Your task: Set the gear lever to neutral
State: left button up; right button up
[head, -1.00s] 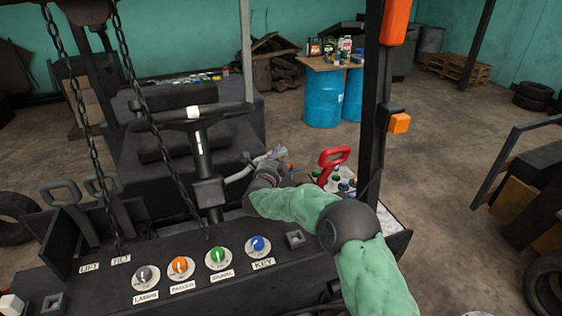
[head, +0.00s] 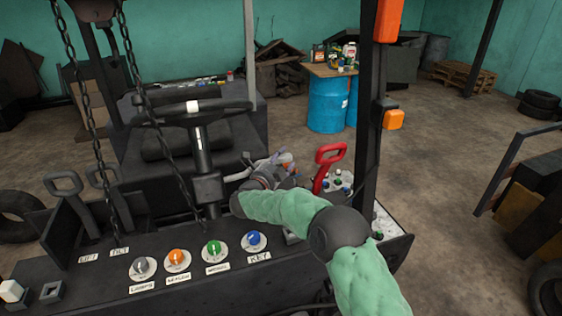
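A grey lever (head: 236,177), which looks like the gear lever, sticks out to the right from the steering column (head: 208,187). Its outer end is near my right gripper, and whether they touch is unclear. My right gripper (head: 283,162) is beyond the control panel, right of the steering column and left of the red handle. It points away from me, with purple and orange bits at its tips. My own wrist and green-sleeved arm hide part of it, so its opening and anything between its fingers cannot be made out. My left gripper is out of view.
The panel (head: 108,277) carries several coloured knobs, including the blue key knob (head: 253,240). A red handle (head: 327,166) stands right of my gripper. Two chains hang at the left before the steering wheel (head: 190,113). A black post (head: 373,120) rises at the right, close to my arm.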

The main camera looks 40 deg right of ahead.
jog(key=shift+a, duration=0.1)
jog(key=shift+s+a, duration=0.15)
jog(key=shift+a, duration=0.35)
jog(key=v, duration=1)
jog(key=shift+s+a, duration=0.3)
